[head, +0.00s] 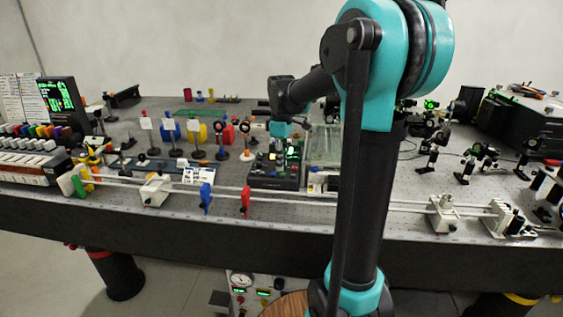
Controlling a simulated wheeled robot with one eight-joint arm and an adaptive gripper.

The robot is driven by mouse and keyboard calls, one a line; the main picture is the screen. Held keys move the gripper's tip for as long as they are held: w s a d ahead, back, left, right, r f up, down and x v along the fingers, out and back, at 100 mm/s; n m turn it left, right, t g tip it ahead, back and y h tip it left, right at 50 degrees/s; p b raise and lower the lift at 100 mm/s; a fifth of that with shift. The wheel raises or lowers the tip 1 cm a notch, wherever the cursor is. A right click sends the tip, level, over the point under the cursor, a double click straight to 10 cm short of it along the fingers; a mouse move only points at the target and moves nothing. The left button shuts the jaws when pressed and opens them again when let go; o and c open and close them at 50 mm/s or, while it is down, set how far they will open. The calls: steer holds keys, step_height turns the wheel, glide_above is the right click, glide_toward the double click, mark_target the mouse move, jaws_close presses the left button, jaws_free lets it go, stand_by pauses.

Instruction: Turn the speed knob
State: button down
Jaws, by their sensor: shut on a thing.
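A small black control box (262,183) with green lit displays and several small knobs and buttons stands on the optical bench, near the middle of the view. My gripper (283,148) reaches down over the upper part of this box from my arm above. It is shut on what appears to be the speed knob, at the box's panel. The gripper hides the knob and its fingertips are too small to make out, so I cannot tell the knob's angle.
A long rail with white carriages (155,190), a blue holder (206,198) and a red holder (245,201) runs along the bench's front. Post-mounted optics (196,135) stand left of the box. A clear-walled tray (325,146) is right of it. My arm blocks the centre right.

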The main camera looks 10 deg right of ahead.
steer(key=m, duration=1)
steer(key=shift+m, duration=2.2)
steer(key=c, duration=1.7)
jaws_free()
steer(key=shift+r, duration=0.1)
step_height(320, 180, up, 12)
steer(key=shift+f, duration=0.1)
